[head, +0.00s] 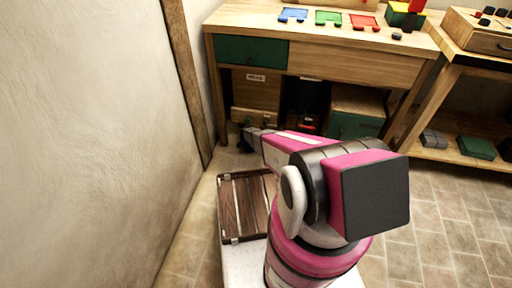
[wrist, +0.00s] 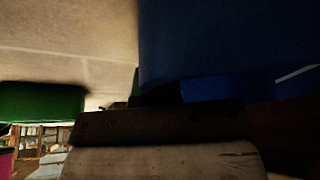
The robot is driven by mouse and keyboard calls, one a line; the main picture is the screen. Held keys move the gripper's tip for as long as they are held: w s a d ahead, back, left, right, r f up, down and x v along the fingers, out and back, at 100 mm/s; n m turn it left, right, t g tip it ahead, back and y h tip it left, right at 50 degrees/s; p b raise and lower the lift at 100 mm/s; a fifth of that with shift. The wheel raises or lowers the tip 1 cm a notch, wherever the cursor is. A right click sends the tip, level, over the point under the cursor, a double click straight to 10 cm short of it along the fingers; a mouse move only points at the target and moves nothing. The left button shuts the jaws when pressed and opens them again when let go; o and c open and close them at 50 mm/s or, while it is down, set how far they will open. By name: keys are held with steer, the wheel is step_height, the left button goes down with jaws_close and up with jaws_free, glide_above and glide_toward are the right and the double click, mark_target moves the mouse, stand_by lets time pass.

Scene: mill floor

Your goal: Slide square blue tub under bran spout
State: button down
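My arm reaches from the base toward the workbench, and my gripper (head: 250,138) is low in front of its left part. The gripper is small and dark there, and I cannot tell how its fingers stand. In the wrist view a large dark blue surface (wrist: 230,40) fills the upper right, very close to the camera. I cannot tell whether it is the square blue tub. No blue tub can be made out in the head view.
The wooden bench (head: 330,42) carries blue (head: 293,15), green (head: 328,18) and red (head: 364,22) pieces. A green-fronted cabinet (head: 355,125) stands below. A slatted wooden tray (head: 245,205) lies left of my arm. A plaster wall (head: 85,130) bounds the left; tiled floor (head: 430,225) is open at right.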

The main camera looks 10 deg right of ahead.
steer(key=shift+w+d, duration=0.1)
steer(key=shift+w, duration=0.05)
steer(key=shift+w+d, duration=0.5)
steer(key=shift+w, duration=0.3)
steer(key=c, duration=1.2)
jaws_free()
steer(key=shift+r, duration=0.1)
steer(key=v, duration=0.7)
steer(key=shift+a+r, duration=0.1)
steer(key=shift+r, duration=0.05)
